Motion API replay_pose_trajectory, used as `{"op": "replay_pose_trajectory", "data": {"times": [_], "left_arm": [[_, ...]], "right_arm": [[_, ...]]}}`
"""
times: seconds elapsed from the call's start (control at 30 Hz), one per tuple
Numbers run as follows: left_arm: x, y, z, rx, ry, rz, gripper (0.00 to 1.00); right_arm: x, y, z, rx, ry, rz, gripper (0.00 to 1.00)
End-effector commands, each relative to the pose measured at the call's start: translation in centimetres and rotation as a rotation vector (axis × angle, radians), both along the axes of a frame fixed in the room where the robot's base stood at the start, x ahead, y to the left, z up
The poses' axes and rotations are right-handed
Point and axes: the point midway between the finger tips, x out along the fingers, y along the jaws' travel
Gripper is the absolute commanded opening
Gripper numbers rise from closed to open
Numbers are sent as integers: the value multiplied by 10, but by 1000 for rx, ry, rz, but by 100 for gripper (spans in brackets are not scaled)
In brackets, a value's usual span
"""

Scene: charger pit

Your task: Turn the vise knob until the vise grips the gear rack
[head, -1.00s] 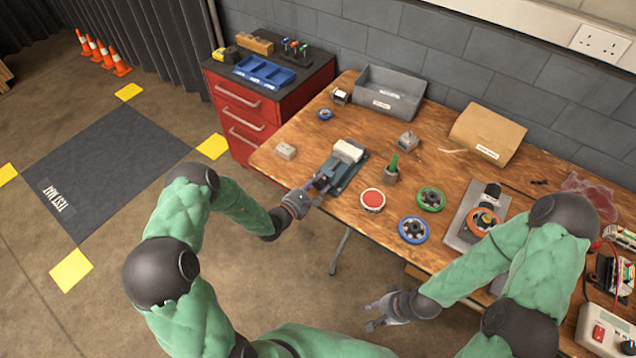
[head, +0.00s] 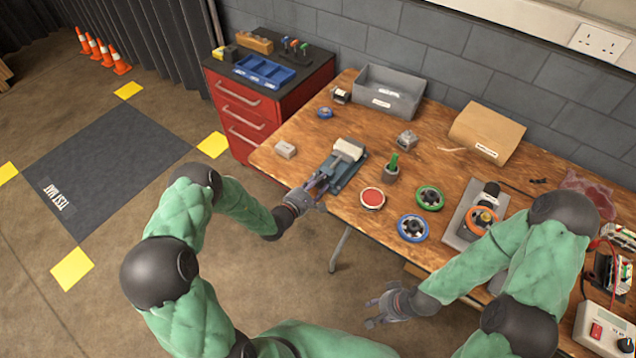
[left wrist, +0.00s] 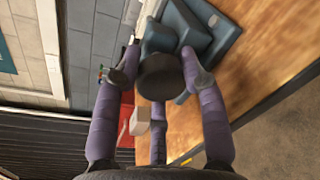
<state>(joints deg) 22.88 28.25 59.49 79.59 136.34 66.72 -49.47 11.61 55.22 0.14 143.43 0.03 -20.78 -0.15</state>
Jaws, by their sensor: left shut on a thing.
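The blue-grey vise (head: 345,178) sits near the table's front left edge, and part of it shows in the left wrist view (left wrist: 185,35). A pale bar, seemingly the gear rack (head: 348,150), lies at the vise's jaws; I cannot tell whether they touch it. The dark round vise knob (left wrist: 160,78) faces the left wrist camera. My left gripper (head: 314,188) is shut on the knob, with purple fingers on either side of it in the left wrist view (left wrist: 160,72). My right gripper (head: 372,313) is open and empty, in front of the table edge.
A red disc (head: 372,198), a green handwheel (head: 429,197), a blue handwheel (head: 412,228) and a grey holder (head: 390,175) stand right of the vise. A small pale block (head: 286,149) lies to its left. A grey bin (head: 390,93) and a cardboard box (head: 487,133) are at the back.

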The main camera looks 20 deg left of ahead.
Motion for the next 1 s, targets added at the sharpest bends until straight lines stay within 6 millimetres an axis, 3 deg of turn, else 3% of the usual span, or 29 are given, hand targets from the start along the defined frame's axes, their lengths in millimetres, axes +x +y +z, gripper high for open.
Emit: {"op": "replay_pose_trajectory", "data": {"times": [0.1, 0.13, 0.17, 0.57, 0.77, 1.0], "left_arm": [[-2, -1, -4, -2, 11, 1, 9], [-2, -1, -4, -2, 11, 1, 44], [-2, -1, -4, -2, 11, 1, 52], [-4, 2, -1, -2, 4, 1, 52], [-30, 13, 2, -2, 7, 4, 52], [-74, 31, 8, -2, 7, 5, 52]], "right_arm": [[0, 0, 0, 0, 0, 0, 40], [0, 0, 0, 0, 0, 0, 40], [0, 0, 0, 0, 0, 0, 40], [0, 0, 0, 0, 0, 0, 40], [0, 0, 0, 0, 0, 0, 40], [0, 0, 0, 0, 0, 0, 40]]}}
